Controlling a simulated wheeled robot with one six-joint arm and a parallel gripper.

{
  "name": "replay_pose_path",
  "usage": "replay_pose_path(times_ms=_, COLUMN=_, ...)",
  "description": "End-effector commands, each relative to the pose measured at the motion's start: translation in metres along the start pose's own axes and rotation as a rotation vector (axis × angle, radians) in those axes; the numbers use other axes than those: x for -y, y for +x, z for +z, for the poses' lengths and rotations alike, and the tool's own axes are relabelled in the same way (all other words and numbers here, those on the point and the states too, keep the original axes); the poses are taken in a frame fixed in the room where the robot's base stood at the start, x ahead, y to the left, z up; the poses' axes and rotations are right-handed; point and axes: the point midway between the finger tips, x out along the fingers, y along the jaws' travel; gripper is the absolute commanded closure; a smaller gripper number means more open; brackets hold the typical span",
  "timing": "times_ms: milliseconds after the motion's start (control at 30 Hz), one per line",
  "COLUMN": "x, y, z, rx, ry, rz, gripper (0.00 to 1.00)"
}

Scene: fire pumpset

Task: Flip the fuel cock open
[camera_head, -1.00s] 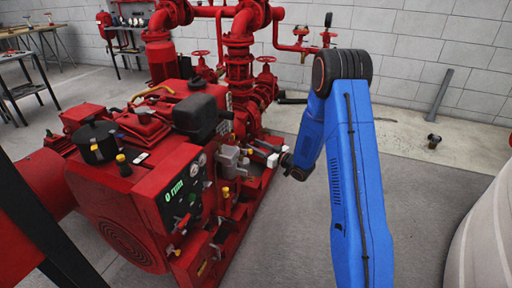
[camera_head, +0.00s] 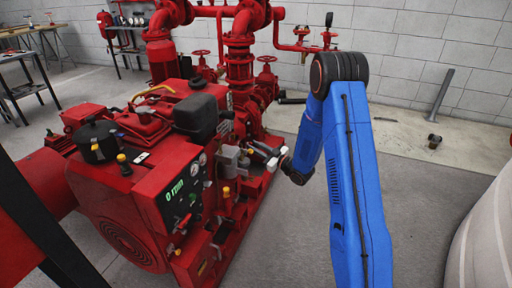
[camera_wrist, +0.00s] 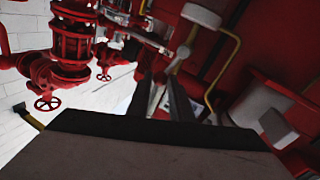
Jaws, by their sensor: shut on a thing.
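The red engine pumpset (camera_head: 140,190) stands at left centre in the head view, with its panel, pipes and small fittings facing my arm. My gripper (camera_head: 268,156) is low at the engine's right side, beyond the panel. In the wrist view my gripper's two dark fingers (camera_wrist: 165,98) are close together. A slim grey lever-like part (camera_wrist: 181,55), which looks like the fuel cock's handle, runs down to the fingertips, and they are shut on it. The exact contact is dark and blurred. The cock's body cannot be made out clearly.
A yellow bent pipe (camera_wrist: 225,65) runs close to the right of the fingers. Red pump pipework with a handwheel (camera_wrist: 48,103) stands at left in the wrist view. Bare concrete floor (camera_head: 285,240) lies to the right of the engine.

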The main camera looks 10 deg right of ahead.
Motion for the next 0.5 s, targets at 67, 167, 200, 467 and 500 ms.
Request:
replay_pose_path(times_ms=67, x=0.003, y=-0.001, z=0.000, rx=-0.016, ry=-0.049, rz=0.000, gripper=1.00)
replay_pose_path(times_ms=167, x=0.005, y=-0.002, z=-0.001, rx=-0.037, ry=-0.113, rz=0.000, gripper=1.00)
replay_pose_path(times_ms=200, x=0.007, y=-0.003, z=-0.001, rx=-0.044, ry=-0.135, rz=0.000, gripper=1.00)
replay_pose_path(times_ms=467, x=0.012, y=-0.004, z=-0.002, rx=-0.079, ry=-0.243, rz=-0.001, gripper=1.00)
replay_pose_path(times_ms=500, x=0.012, y=-0.005, z=-0.002, rx=-0.082, ry=-0.253, rz=-0.001, gripper=1.00)
